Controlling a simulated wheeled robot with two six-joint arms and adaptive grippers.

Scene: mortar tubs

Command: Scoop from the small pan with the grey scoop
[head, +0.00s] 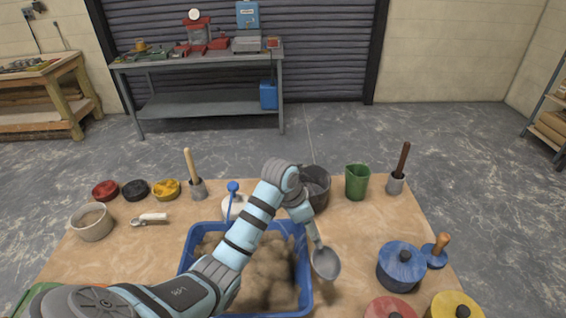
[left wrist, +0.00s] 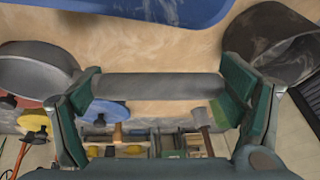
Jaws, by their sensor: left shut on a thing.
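The grey scoop (head: 325,263) is held by my left gripper (head: 302,213), which is shut on its handle. Its bowl hangs down over the right edge of the blue tub and looks empty. In the left wrist view the scoop's handle (left wrist: 160,87) lies across between the fingers (left wrist: 158,92), and its bowl is at the left. A pale round pan (head: 92,232) with brownish contents stands at the table's left, far from my gripper; it seems to be the small pan. My right gripper is out of view.
A blue tub (head: 305,285) of sandy material stands mid-table, partly behind my left arm. A dark bucket (head: 318,196) and green jug (head: 357,183) stand behind. Lidded pots, including a blue one (head: 401,268), are right. A white-handled small scoop (head: 150,217) lies near the pan.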

